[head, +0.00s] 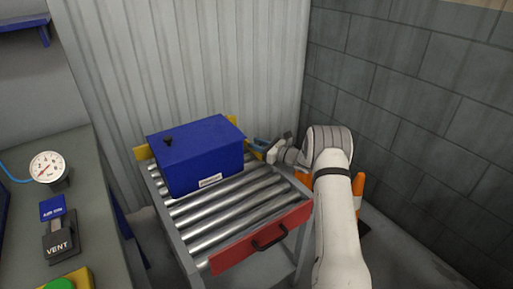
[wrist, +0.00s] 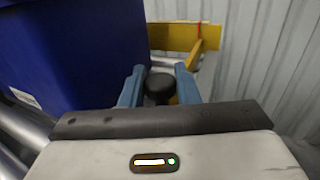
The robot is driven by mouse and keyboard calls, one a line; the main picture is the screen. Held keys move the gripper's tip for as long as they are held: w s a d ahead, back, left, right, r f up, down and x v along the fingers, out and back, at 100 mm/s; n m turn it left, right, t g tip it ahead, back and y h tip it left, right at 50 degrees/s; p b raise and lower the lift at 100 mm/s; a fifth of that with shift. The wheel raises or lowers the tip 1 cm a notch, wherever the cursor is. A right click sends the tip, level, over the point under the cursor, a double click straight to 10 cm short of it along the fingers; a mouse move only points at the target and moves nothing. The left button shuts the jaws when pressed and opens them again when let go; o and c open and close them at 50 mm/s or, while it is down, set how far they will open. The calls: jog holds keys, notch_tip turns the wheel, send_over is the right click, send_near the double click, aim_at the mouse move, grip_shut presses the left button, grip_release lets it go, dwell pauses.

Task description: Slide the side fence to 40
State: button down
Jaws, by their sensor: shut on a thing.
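The side fence appears as yellow parts behind and right of the blue box; in the wrist view a yellow bar (wrist: 172,37) runs across the back. A black round knob (wrist: 159,86) sits between the two blue fingers of my gripper (wrist: 160,84), which is shut on it. In the head view my gripper (head: 262,147) is at the right side of the roller table (head: 222,222), just right of the blue box (head: 200,160). A thin red mark (wrist: 199,31) shows on the yellow part. I cannot read any scale numbers.
A red front gate (head: 250,243) with a black handle closes the near end of the rollers. An orange cone (head: 358,190) stands behind my arm at the right. A grey bench with a gauge (head: 48,168) and a VENT block (head: 60,240) is at the left.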

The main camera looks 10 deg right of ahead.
jog(key=c, duration=1.4)
grip_release()
jog(key=shift+w+d, duration=0.25)
jog(key=shift+d, duration=0.2)
jog(key=shift+o, duration=1.2)
jog(key=shift+s+a, duration=0.1)
jog(key=shift+a, duration=0.05)
jog(key=v, duration=0.8)
